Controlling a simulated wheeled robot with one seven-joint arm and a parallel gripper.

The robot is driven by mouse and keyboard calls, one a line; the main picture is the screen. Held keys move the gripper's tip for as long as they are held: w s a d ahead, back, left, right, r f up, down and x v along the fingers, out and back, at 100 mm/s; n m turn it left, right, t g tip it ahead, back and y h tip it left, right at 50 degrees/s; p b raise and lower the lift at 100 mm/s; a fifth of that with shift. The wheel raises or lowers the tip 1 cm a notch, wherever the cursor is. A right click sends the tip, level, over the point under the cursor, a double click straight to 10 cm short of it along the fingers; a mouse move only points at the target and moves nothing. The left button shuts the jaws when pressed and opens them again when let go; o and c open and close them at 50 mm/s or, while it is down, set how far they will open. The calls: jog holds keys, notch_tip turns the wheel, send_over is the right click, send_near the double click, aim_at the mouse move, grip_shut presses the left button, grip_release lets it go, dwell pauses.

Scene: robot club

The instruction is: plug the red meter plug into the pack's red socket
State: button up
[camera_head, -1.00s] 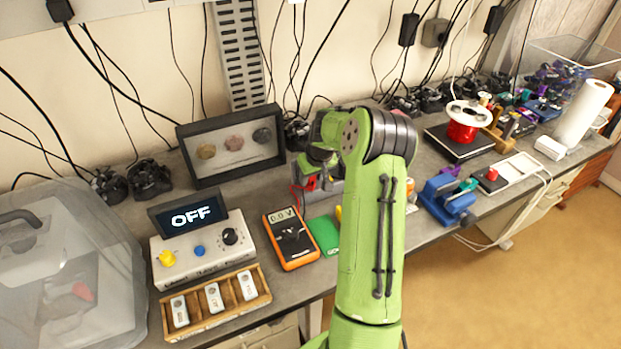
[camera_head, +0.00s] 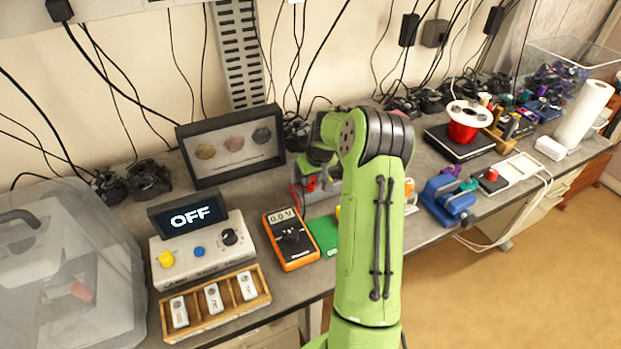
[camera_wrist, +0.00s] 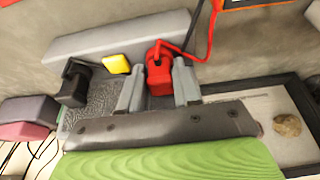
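The red plug (camera_wrist: 158,74) sits between the two fingers of my gripper (camera_wrist: 159,88) in the wrist view, with both fingers against its sides. Its red lead runs up toward the orange meter (camera_wrist: 245,3). In the head view the red plug (camera_head: 311,184) shows beside my arm, and the meter (camera_head: 290,238) reads 0.0 V. A long grey block (camera_wrist: 110,39), possibly the pack, lies just beyond the plug, with a yellow piece (camera_wrist: 116,63) at its near side. A black plug (camera_wrist: 75,82) stands to the left. I cannot make out the red socket.
A framed display (camera_head: 230,145) stands close behind the work area. A control box reading OFF (camera_head: 203,250) and a wooden tray (camera_head: 215,303) are to the left. A green pad (camera_head: 324,234) lies next to the meter. A blue vise (camera_head: 447,198) stands right of my arm.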

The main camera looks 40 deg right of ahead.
jog(key=o, duration=0.4)
jog(key=c, duration=0.4)
jog(key=shift+r, duration=0.1)
jog(key=shift+r+p, duration=0.8)
jog(key=shift+r, duration=0.35)
